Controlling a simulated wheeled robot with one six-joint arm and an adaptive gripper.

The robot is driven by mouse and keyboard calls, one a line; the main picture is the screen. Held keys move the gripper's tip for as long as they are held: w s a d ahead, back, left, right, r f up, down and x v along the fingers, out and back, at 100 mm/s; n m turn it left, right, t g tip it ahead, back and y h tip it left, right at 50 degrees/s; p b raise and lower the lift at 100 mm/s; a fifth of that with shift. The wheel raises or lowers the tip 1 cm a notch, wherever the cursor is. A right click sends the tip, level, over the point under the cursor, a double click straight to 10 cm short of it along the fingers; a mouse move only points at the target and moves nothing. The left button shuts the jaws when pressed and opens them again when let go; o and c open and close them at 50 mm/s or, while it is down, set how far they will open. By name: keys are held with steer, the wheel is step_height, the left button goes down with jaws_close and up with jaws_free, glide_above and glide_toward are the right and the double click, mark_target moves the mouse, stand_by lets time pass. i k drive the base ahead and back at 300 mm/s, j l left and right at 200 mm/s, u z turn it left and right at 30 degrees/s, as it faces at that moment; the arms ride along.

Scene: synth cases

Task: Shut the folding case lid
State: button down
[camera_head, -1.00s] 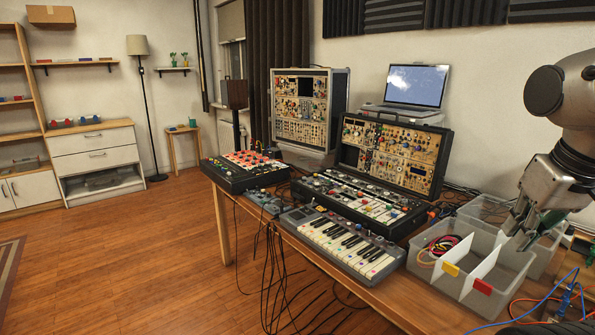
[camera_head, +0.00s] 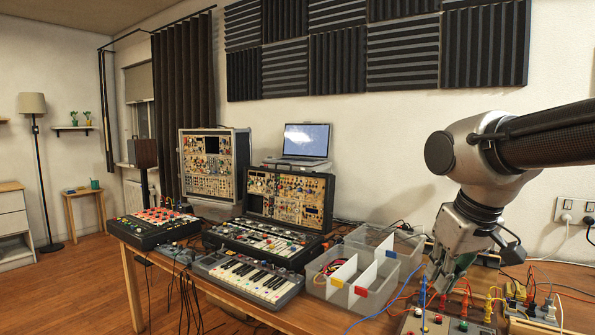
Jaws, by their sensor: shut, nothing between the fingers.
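My gripper (camera_head: 440,286) is at the right, pointing down over the cables and patch box at the table's right end. It is shut and empty, well apart from the case. Its fingertips are small and partly lost against the cables.
A small keyboard (camera_head: 247,277) lies in front of the case. A clear divided bin (camera_head: 318,285) stands between the case and my gripper. A laptop (camera_head: 304,143) stands behind the lid, and a tall module case (camera_head: 213,165) stands to the left. Loose cables lie at right.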

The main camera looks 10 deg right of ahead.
mark_target(310, 212)
steer(key=z, duration=0.5)
steer(key=i+j+z, duration=0.1)
steer(key=z, duration=0.4)
steer(key=j+z, duration=0.2)
steer(key=z, duration=0.3)
steer(key=i+j, duration=0.1)
steer(key=j, duration=0.8)
steer(key=i+j, duration=0.1)
steer(key=j, duration=0.8)
steer(key=i+j, duration=0.1)
steer(key=j, duration=1.7)
steer(key=i+j, duration=0.15)
steer(key=j, duration=0.75)
steer(key=i+j, duration=0.1)
steer(key=j, duration=0.8)
steer(key=i+z, duration=0.05)
